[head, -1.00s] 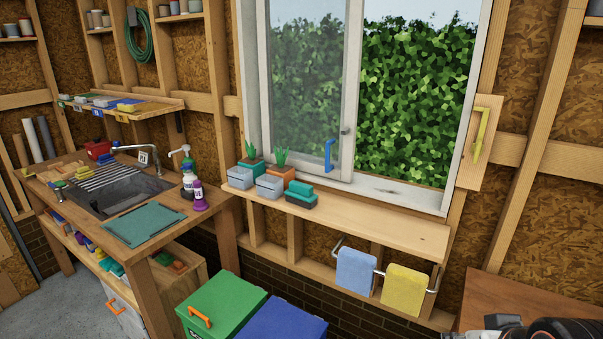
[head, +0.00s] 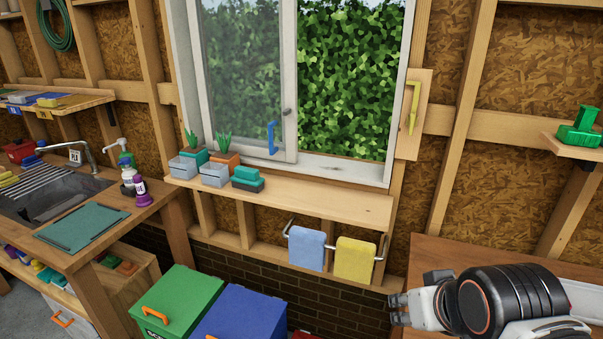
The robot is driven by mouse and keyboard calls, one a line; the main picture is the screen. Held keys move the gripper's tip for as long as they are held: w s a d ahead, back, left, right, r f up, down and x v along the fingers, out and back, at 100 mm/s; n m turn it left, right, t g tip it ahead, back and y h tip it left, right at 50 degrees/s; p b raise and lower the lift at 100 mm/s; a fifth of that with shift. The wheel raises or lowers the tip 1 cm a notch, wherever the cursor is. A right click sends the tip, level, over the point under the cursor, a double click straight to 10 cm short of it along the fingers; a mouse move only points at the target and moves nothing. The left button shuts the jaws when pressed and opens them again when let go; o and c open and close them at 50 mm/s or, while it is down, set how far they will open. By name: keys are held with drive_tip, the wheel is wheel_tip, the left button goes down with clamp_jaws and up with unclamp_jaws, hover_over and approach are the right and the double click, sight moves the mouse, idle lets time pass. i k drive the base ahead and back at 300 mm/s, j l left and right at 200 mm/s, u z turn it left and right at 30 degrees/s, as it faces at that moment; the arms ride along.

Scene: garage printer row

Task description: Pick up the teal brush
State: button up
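A teal block with a dark grey underside (head: 247,176), which looks like the teal brush, lies on the wooden window shelf, right of the planters. My gripper (head: 399,308) is at the lower right, in front of the wall and well away from the brush, to its right and lower in the picture. Its fingers point left. I cannot tell from this angle how far apart they are.
Grey and orange planters (head: 214,174) stand close left of the brush. The shelf (head: 325,205) is bare to the right. Below hang a blue towel (head: 307,249) and a yellow towel (head: 355,260) on a rail. Green (head: 178,300) and blue (head: 245,318) bins stand on the floor.

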sight(246, 178)
drive_tip(key=i+j+u, duration=0.1)
drive_tip(key=j, duration=0.4)
drive_tip(key=i+j+u, duration=0.1)
drive_tip(key=i+j, duration=0.2)
drive_tip(key=j, duration=0.15)
drive_tip(key=i+j+u, duration=0.1)
drive_tip(key=i+j, duration=0.15)
drive_tip(key=j, duration=0.2)
drive_tip(key=i+j+u, duration=0.1)
drive_tip(key=i+j, duration=0.15)
drive_tip(key=j, duration=0.2)
drive_tip(key=i+j+u, duration=0.1)
drive_tip(key=i+j, duration=0.15)
drive_tip(key=j, duration=0.15)
